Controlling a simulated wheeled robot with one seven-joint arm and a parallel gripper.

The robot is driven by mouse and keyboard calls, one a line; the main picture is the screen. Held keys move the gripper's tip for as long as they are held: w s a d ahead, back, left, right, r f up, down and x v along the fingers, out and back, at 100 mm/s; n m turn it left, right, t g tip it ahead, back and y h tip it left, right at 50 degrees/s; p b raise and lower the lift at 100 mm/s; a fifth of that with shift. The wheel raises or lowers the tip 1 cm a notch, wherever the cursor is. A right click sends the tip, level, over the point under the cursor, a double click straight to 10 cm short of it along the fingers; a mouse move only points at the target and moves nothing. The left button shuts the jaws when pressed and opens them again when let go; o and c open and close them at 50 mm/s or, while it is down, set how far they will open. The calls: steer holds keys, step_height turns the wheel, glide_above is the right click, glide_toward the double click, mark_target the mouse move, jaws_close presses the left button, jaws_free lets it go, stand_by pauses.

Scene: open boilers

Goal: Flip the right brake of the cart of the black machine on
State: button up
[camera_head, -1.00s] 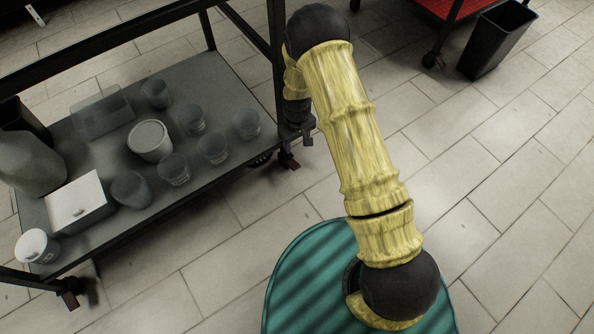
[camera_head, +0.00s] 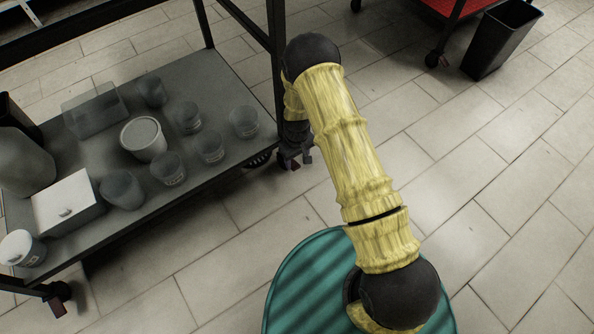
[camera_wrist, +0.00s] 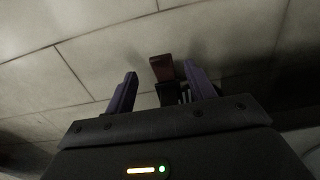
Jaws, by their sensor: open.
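The cart (camera_head: 228,88) is a dark frame with a grey lower shelf, at the left of the head view. Its right brake (camera_wrist: 162,68) is a small dark red lever. In the wrist view it lies between my gripper's two purple fingers, nearer the right one; I cannot tell whether they touch. My gripper (camera_head: 296,162) is open beside the cart's right front wheel, and the arm partly hides that corner in the head view. The left front wheel has a similar reddish brake (camera_head: 59,308). The black machine itself cannot be made out.
The shelf carries several clear cups, a white-lidded tub (camera_head: 143,138), a white box (camera_head: 66,203) and a grey jug (camera_head: 22,163). A red cart (camera_head: 452,7) and a black bin (camera_head: 502,40) stand at the top right. The tiled floor to the right is clear.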

mark_target(297, 168)
step_height(297, 168, down, 6)
steer(key=b, duration=0.3)
steer(key=shift+f, duration=0.25)
steer(key=shift+c, duration=0.4)
steer(key=c, duration=0.9)
